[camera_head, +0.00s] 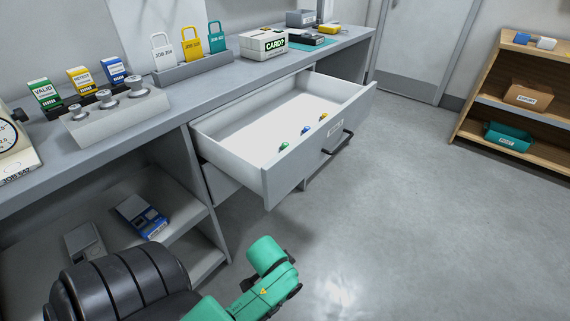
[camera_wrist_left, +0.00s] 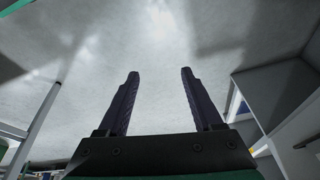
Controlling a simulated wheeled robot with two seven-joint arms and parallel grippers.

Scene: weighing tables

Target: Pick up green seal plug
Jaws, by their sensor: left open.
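The plugs are small in the head view. My left gripper (camera_wrist_left: 160,74) shows in the left wrist view with its two dark fingers apart and nothing between them. That view shows grey floor beyond the fingers and no plug. In the head view a green and black arm of mine is low in front of the bench, apart from the drawer. My right gripper is not in view.
The drawer's front panel and black handle (camera_head: 338,143) stick out from the bench (camera_head: 187,85). Padlocks (camera_head: 191,42), a card box (camera_head: 263,43) and weights (camera_head: 106,99) stand on top. Open shelves hold two devices at left. The floor right of the drawer is clear.

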